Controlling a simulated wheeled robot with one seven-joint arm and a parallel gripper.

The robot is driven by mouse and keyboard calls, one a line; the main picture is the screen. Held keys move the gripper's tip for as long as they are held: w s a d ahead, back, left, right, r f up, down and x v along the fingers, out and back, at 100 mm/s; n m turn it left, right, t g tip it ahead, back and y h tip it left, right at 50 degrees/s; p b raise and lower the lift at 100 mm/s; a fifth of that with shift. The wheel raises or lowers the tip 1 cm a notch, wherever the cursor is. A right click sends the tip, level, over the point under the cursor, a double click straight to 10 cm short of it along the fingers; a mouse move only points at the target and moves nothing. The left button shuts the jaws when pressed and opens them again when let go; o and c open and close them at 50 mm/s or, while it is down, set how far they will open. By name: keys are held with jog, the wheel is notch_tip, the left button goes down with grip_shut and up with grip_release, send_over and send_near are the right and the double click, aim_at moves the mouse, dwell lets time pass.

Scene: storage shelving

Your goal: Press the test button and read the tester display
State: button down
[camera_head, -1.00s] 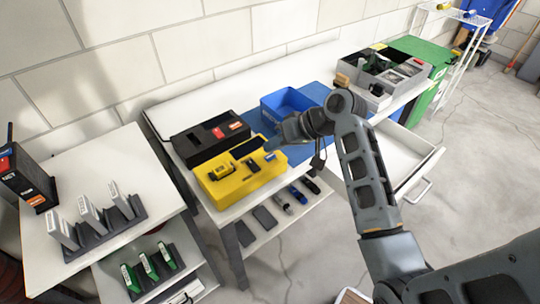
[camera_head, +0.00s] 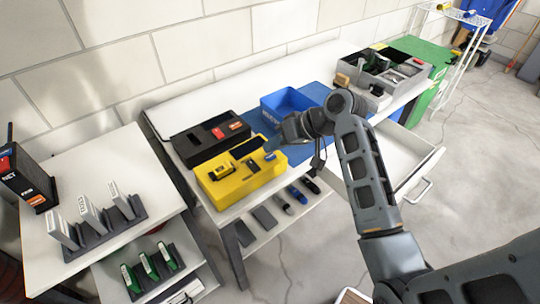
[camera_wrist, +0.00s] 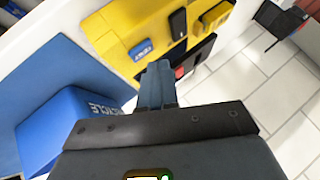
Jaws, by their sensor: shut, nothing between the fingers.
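The yellow tester (camera_head: 240,184) lies on the white bench, and it also shows in the wrist view (camera_wrist: 112,28). A blue button with white lettering (camera_wrist: 141,49) sits at its near corner in the wrist view and shows small in the head view (camera_head: 270,156). A dark slot or panel (camera_head: 247,147) is on its top; I cannot read any display. My gripper (camera_wrist: 158,66) is shut and empty. Its fingertips appear just beside the button in the wrist view; whether they touch the tester I cannot tell.
A black box with a red part (camera_head: 212,138) stands behind the tester. A blue bin (camera_head: 285,103) is close to my gripper. A grey divided tray (camera_head: 385,70) stands at the bench's far end. A side table (camera_head: 95,200) holds racks of cards. An open drawer (camera_head: 405,160) juts out.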

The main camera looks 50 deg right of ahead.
aim_at(274, 156)
jog(key=shift+f, duration=0.1)
jog(key=shift+f, duration=0.35)
jog(key=shift+f, duration=0.4)
dwell(0.6)
jog(key=shift+r, duration=0.1)
jog(key=shift+r+p, duration=0.75)
jog(key=shift+p, duration=0.05)
notch_tip(274, 156, up, 5)
jog(key=p, duration=0.5)
dwell(0.9)
